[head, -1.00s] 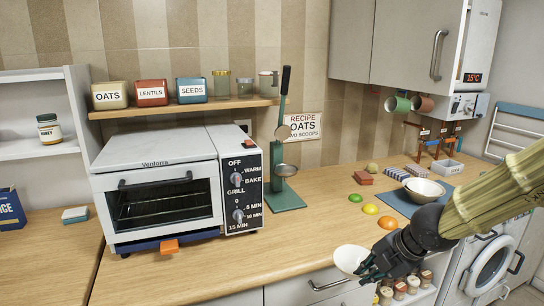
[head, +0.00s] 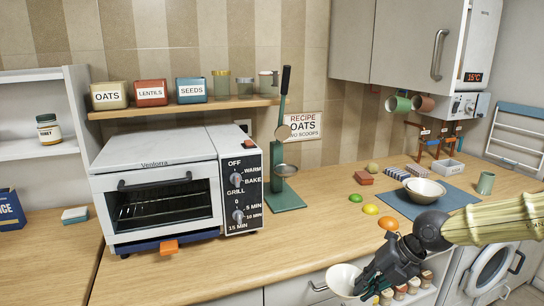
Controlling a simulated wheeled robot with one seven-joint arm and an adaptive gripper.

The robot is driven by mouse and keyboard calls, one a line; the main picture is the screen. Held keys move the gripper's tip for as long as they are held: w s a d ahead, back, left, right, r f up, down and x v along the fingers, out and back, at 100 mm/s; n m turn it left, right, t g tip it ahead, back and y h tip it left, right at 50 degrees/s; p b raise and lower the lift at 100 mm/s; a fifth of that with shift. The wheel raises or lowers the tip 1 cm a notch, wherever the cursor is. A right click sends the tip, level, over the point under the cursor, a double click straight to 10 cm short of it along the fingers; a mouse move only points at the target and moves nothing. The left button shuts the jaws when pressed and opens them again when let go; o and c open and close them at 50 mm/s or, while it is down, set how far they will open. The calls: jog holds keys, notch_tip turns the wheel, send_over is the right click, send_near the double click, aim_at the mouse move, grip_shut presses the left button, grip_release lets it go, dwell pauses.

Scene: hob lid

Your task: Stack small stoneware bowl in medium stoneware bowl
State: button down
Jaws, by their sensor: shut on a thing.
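My gripper (head: 362,283) is shut on a small white bowl (head: 342,279), which I take to be the small stoneware bowl. It holds the bowl by its right side, in front of the counter's front edge, with the bowl tilted. A larger cream bowl (head: 427,190), likely the medium stoneware bowl, stands on the blue mat (head: 398,204) on the counter at right. The held bowl is well apart from it, lower and to the left. Part of the held bowl's right side is hidden by my fingers.
Another pale bowl (head: 416,170) is just behind the cream bowl. A green cup (head: 486,183) stands at the mat's right. An orange (head: 388,223), a lemon (head: 370,209) and a lime (head: 355,198) lie left of the mat. The counter before the green stand (head: 287,198) is clear.

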notch_tip(320, 180, down, 3)
jog(key=n+g, duration=0.1)
jog(key=n, duration=0.1)
jog(key=n+g, duration=0.1)
jog(key=n, duration=0.1)
jog(key=shift+a+r+n, duration=0.1)
jog(key=shift+r+n, duration=0.05)
jog(key=shift+n, duration=0.15)
jog(key=a+f+n+h, duration=0.1)
jog(key=f+n+h, duration=0.3)
jog(key=n, duration=0.8)
jog(key=s+a+f+n+h, duration=0.1)
jog(key=f+n+h, duration=0.3)
jog(key=f+n, duration=0.4)
jog(key=s+a+f+n+h, duration=0.1)
jog(key=a+f+n+h, duration=0.2)
jog(key=n, duration=1.2)
notch_tip(320, 180, down, 3)
jog(key=shift+r+n+h+p, duration=0.1)
jog(key=shift+n+h+p, duration=0.3)
jog(key=shift+h, duration=0.1)
